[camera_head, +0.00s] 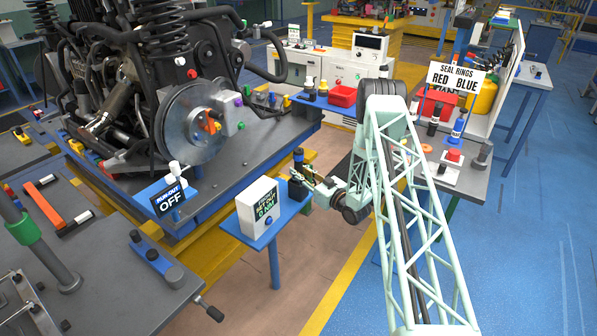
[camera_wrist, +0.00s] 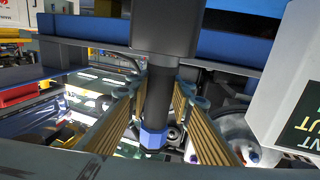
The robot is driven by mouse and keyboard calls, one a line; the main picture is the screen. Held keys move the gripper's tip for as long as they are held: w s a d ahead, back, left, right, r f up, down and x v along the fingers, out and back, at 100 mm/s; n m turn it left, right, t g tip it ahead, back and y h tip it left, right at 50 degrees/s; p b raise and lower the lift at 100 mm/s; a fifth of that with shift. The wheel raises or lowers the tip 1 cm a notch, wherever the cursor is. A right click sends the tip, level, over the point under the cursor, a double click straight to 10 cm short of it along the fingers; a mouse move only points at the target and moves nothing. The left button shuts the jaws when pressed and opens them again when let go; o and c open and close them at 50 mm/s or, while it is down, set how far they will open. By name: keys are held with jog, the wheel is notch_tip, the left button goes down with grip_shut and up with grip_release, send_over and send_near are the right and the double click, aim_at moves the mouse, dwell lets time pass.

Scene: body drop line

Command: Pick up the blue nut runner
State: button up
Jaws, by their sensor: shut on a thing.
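The nut runner (camera_head: 298,164) is a dark upright cylinder with a blue band near one end. It is at the right end of a small blue stand (camera_head: 252,238), beside a white display box. My gripper (camera_head: 304,179) reaches in from the right and is shut on the nut runner. In the wrist view, the dark shaft (camera_wrist: 160,95) and its blue collar (camera_wrist: 153,139) show between the two ribbed fingers. Whether its base touches the stand cannot be told.
The white box (camera_head: 260,207) stands close on the left of the nut runner. A run-out sign (camera_head: 168,199) and a brake disc (camera_head: 192,125) are farther left. Floor below my arm is clear.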

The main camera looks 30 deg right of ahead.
jog(key=shift+r, duration=0.25)
notch_tip(320, 180, up, 18)
jog(key=p, duration=0.1)
send_over(299, 149)
jog(key=shift+a+f, duration=0.1)
jog(key=shift+f, duration=0.1)
dwell(0.9)
dwell(0.6)
jog(key=o, duration=0.3)
jog(key=c, duration=0.3)
jog(key=shift+w, duration=0.1)
jog(key=shift+r, duration=0.1)
